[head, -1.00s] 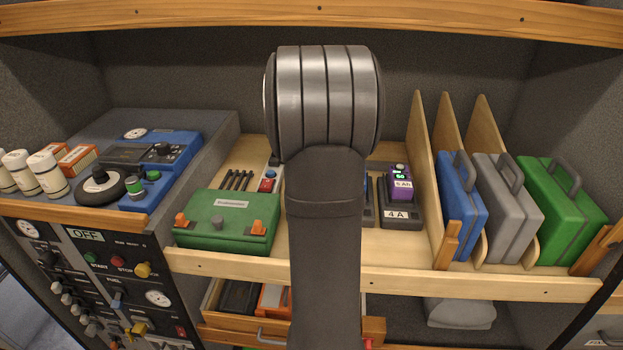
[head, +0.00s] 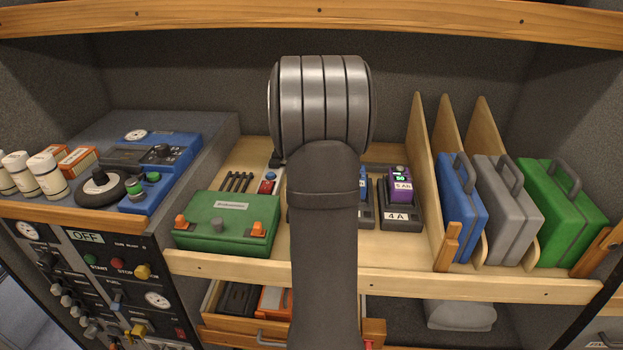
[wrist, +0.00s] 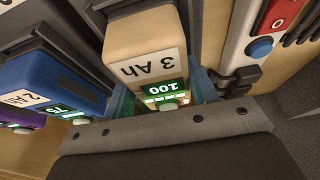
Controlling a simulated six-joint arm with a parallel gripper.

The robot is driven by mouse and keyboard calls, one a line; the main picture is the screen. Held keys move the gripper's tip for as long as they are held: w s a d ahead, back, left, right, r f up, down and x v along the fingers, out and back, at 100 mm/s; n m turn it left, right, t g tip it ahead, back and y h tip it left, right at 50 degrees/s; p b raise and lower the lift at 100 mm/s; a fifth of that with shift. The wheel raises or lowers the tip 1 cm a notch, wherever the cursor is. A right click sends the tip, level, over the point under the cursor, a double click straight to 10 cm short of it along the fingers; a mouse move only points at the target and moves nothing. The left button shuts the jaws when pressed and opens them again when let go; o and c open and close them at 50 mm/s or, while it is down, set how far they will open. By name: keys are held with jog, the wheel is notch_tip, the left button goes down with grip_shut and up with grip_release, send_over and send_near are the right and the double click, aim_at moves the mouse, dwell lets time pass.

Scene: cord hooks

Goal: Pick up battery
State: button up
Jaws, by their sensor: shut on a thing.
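A tan battery marked 3 Ah (wrist: 145,42), with a lit green 100 display, is between the fingers of my gripper (wrist: 162,97) in the wrist view. The teal fingers are closed on its two sides. A dark charger lies behind it, and I cannot tell whether the battery is still seated there. A blue battery marked 2 Ah (wrist: 50,75) stands to its left, with a purple battery (wrist: 18,119) beyond. In the head view the purple 5 Ah battery (head: 398,184) sits on a 4 A charger (head: 401,214). My arm hides the gripper and tan battery there.
A green box battery (head: 228,222) stands left of my arm. A power strip with a red switch (wrist: 263,30) is close right of the gripper. Wooden dividers (head: 418,165) and blue, grey and green cases (head: 565,212) stand to the right.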

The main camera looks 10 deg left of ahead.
jog(key=shift+r, duration=0.15)
jog(key=shift+r, duration=0.55)
jog(key=r, duration=0.1)
jog(key=d+r, duration=0.1)
jog(key=r, duration=0.1)
jog(key=shift+s+d+r, duration=0.15)
jog(key=shift+s+r, duration=0.05)
jog(key=shift+r, duration=0.1)
jog(key=s+d+r, duration=0.5)
jog(key=d+r, duration=0.1)
jog(key=d, duration=0.4)
jog(key=s+d+f, duration=0.2)
jog(key=s+d, duration=0.2)
jog(key=s, duration=0.6)
jog(key=s+d+f, duration=0.2)
jog(key=s+d, duration=0.2)
jog(key=s, duration=0.6)
jog(key=w+a+f, duration=0.2)
jog(key=a, duration=0.1)
jog(key=w+a+f, duration=0.1)
jog(key=a+f, duration=0.1)
jog(key=a, duration=0.1)
jog(key=w+a+f, duration=0.2)
jog(key=shift+w+a, duration=0.35)
jog(key=shift+a, duration=0.05)
jog(key=shift+f, duration=2)
